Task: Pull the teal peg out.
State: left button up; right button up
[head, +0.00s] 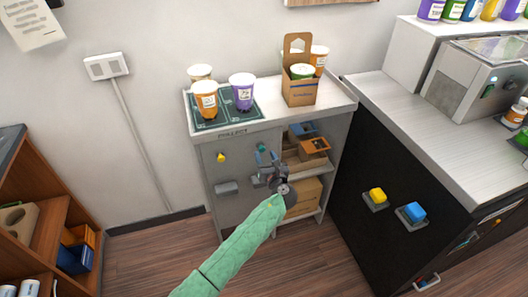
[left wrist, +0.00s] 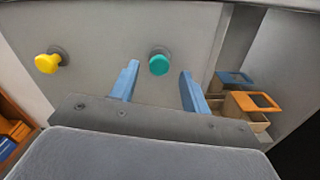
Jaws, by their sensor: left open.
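The teal peg (left wrist: 159,62) is a round knob on the grey front panel of the small cabinet. It also shows in the head view (head: 262,148), just beyond my left gripper. My left gripper (left wrist: 157,82) is open, its two blue fingers pointing at the panel, one on each side of the peg in the left wrist view. The fingers look apart from the peg. In the head view the left gripper (head: 266,157) is in front of the cabinet, partly hidden by its own wrist. My right gripper is not in view.
A yellow peg (left wrist: 48,62) sits left of the teal one. Open shelves with cardboard boxes (head: 313,147) are to the right. Cups and a carrier (head: 300,92) stand on the cabinet top. A grey handle (head: 227,188) sticks out lower on the panel.

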pick_arm(q)
jog(key=shift+x, duration=1.1)
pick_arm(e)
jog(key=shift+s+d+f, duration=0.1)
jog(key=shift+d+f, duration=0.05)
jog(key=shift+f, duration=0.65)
pick_arm(q)
grip_shut()
jog(key=shift+s+p, duration=0.2)
jog(key=shift+p, duration=0.15)
jog(key=p+v, duration=0.2)
jog(key=v, duration=0.4)
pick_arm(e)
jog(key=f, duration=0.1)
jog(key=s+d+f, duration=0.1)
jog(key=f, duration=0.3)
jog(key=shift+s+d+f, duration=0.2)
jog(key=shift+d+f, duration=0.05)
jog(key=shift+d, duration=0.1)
pick_arm(q)
jog(key=shift+f, duration=0.1)
